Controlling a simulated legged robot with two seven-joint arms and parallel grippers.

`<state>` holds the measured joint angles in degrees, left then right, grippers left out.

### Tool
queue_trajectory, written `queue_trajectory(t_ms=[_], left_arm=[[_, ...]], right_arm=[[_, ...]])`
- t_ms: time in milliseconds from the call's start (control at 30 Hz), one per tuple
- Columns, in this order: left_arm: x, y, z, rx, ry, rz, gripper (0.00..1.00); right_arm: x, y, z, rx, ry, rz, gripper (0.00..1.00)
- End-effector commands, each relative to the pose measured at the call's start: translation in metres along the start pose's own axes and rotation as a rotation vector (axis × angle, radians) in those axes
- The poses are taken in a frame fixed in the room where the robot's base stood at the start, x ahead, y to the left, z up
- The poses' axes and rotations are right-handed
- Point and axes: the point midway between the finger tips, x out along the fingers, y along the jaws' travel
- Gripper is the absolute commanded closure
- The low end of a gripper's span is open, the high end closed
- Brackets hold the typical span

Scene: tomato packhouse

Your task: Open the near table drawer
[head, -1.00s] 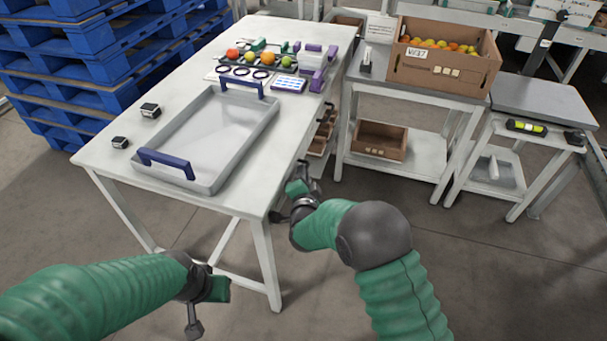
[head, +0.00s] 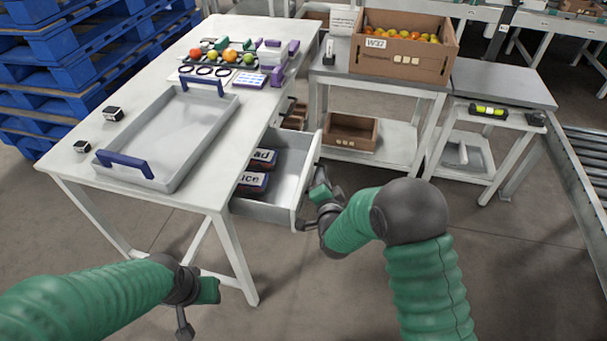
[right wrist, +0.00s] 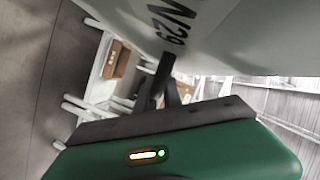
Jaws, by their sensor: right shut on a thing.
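The near table drawer (head: 297,180) stands pulled out from the right side of the white table (head: 190,205). Its inside shows, with a dark box reading "ice" (head: 251,183) and another reading "ad" (head: 262,158). My right gripper (head: 311,205) is at the outer face of the drawer front, shut on its handle. The handle is mostly hidden in the head view. In the right wrist view the dark fingers (right wrist: 165,85) meet the pale drawer front (right wrist: 215,35), marked "N/29". My left gripper (head: 198,300) is low in front of the table, apart from it; its jaw opening is unclear.
A grey tray (head: 205,148) with blue handles lies on the table. Fruit and purple items stand at its far end. A side table (head: 385,82) with a fruit carton (head: 400,62) stands beyond the drawer. Bare floor lies right of the drawer.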

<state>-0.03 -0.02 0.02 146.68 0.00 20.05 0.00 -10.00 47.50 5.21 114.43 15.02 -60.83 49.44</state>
Motion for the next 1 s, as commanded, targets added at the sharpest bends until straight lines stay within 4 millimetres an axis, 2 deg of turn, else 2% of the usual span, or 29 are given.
queue_trajectory(t_ms=[33,200,400,600,967,1000], left_arm=[[-0.001,0.000,0.000,-0.001,0.000,0.000,0.64],[-0.001,0.000,0.000,-0.001,0.000,0.000,0.64],[-0.002,0.000,0.000,-0.001,0.000,0.000,0.64],[-0.002,0.000,-0.001,0.000,0.000,0.000,0.64],[-0.002,0.000,-0.001,-0.001,0.000,0.000,0.64],[-0.002,0.000,-0.001,-0.001,0.000,0.000,0.64]], right_arm=[[-0.003,0.007,-0.014,0.003,0.010,0.002,1.00],[-0.015,0.028,-0.043,0.007,0.008,0.000,1.00],[-0.025,0.044,-0.064,0.009,0.007,-0.001,1.00],[-0.027,0.050,-0.071,0.007,0.006,-0.002,1.00],[-0.028,0.050,-0.072,0.006,0.005,-0.004,1.00],[-0.028,0.050,-0.072,0.006,0.005,-0.004,0.88]])
